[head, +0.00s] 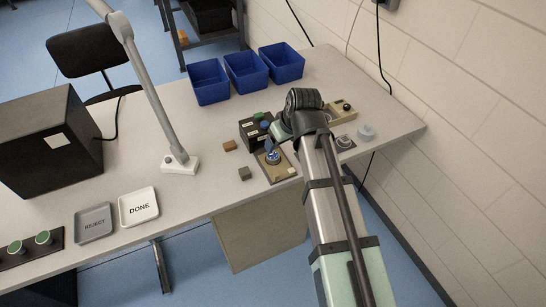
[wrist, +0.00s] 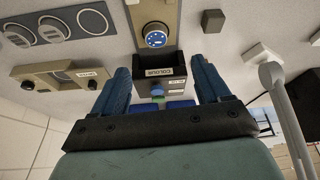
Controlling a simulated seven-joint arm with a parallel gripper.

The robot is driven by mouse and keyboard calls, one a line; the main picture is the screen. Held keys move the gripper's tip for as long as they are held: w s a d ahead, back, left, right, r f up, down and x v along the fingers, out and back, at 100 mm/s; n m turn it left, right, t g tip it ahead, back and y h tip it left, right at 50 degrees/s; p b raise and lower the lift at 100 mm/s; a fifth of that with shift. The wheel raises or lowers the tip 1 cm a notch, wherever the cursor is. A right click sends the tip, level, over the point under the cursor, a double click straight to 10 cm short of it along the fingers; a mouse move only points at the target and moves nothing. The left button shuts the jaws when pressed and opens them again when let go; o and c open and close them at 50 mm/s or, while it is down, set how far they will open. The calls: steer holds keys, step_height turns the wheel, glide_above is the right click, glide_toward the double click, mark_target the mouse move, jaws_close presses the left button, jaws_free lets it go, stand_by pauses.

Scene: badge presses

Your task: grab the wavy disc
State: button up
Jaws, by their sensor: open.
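A blue disc with small white marks (wrist: 155,39) sits on the tan press plate (wrist: 140,12), and it also shows in the head view (head: 273,157). Several grey round pieces lie at the left in the wrist view, among them one plain-looking piece (wrist: 93,21) and one with a pale patterned middle (wrist: 54,31). I cannot tell from their marks which disc is wavy. My gripper (wrist: 163,76) is open and empty, its blue fingers apart above the black COLOUR box. In the head view my gripper (head: 268,144) is close to the blue disc and partly hidden by my arm.
The black box (head: 253,130) with coloured tops stands behind the press. A beige unit (head: 341,110) is to its right. Blue bins (head: 246,74) line the back. A brown block (head: 229,146), a grey block (head: 245,173), a lamp (head: 180,163) and the DONE tray (head: 122,218) are left.

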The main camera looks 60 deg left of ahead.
glide_above(274, 156)
steer(key=d, duration=0.3)
steer(key=f, duration=0.7)
steer(key=shift+s+f, duration=0.2)
steer(key=shift+s, duration=0.1)
steer(key=shift+w+x, duration=0.2)
steer(key=shift+x, duration=1.1)
steer(key=shift+w+x, duration=0.2)
steer(key=shift+x, duration=1.15)
steer(key=shift+a, duration=0.15)
steer(key=shift+c, duration=0.4)
steer(key=c, duration=1.1)
